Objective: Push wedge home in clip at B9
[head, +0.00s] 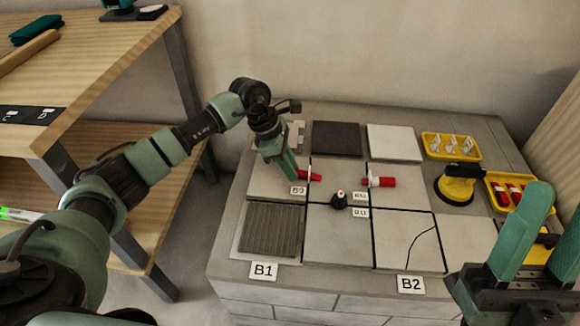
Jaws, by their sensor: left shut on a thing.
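A red wedge (312,176) sits at the joint between two light grey tiles, just above the small label B9 (298,190). My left gripper (293,174) comes down from the upper left, with its tip at the left end of this wedge. It is shut on the wedge. The clip at B9 is largely hidden, and I cannot tell how deep the wedge sits in it. My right gripper (545,235) is at the lower right, away from the tiles' middle, with its fingers apart and empty.
Another red wedge (380,182) sits in a white clip to the right. A black knob (339,200) stands on the joint below. A yellow suction lifter (458,183) and yellow trays of clips (452,146) and wedges (490,190) lie right. A wooden workbench (95,70) stands left.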

